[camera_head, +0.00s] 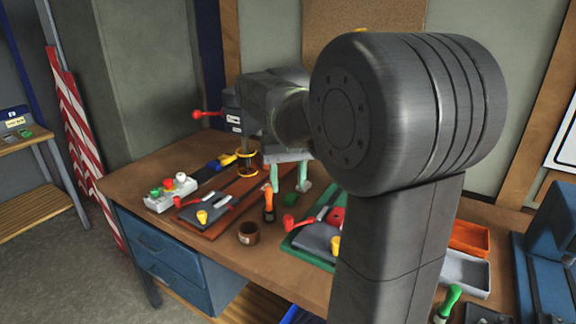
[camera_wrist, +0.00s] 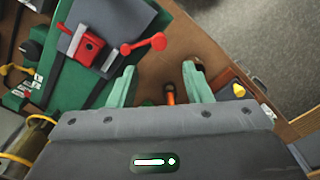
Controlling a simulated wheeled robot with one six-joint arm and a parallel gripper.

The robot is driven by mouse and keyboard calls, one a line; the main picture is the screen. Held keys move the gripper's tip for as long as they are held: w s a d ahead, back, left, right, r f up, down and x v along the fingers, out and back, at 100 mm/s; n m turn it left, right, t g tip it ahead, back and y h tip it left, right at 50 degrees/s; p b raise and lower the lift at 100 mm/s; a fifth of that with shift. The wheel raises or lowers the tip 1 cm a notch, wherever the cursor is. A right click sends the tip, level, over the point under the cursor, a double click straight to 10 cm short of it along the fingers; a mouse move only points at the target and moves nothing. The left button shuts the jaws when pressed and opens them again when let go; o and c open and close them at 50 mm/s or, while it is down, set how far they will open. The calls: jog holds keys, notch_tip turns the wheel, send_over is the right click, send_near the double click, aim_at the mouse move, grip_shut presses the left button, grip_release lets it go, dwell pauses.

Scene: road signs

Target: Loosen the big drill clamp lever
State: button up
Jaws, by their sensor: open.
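My gripper (camera_head: 289,188) is open and empty above the bench, its two mint-green fingers pointing down; it also shows in the wrist view (camera_wrist: 160,86). Two drill bases show. The green base (camera_head: 291,243), also at left in the wrist view (camera_wrist: 90,85), carries a grey plate with a red block (camera_wrist: 88,46) and a red ball-ended lever (camera_wrist: 143,44), just beyond the fingers and apart from them. The reddish-brown base (camera_head: 215,232) carries a grey vise with another red lever (camera_head: 190,201). A red-knobbed lever (camera_head: 205,114) sticks out at the back. I cannot tell which drill is the big one.
An orange-handled tool (camera_head: 268,203) stands near the fingers, and shows between them in the wrist view (camera_wrist: 169,93). A brown cup (camera_head: 249,233) is in front. A grey button box (camera_head: 171,191) sits left. My arm hides much of the bench's right side.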

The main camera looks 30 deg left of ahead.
notch_tip(320, 180, up, 4)
send_over(288, 217)
jog(key=shift+r, duration=0.15)
dwell(0.5)
notch_tip(288, 217, down, 14)
dwell(0.6)
jog(key=shift+r, duration=0.15)
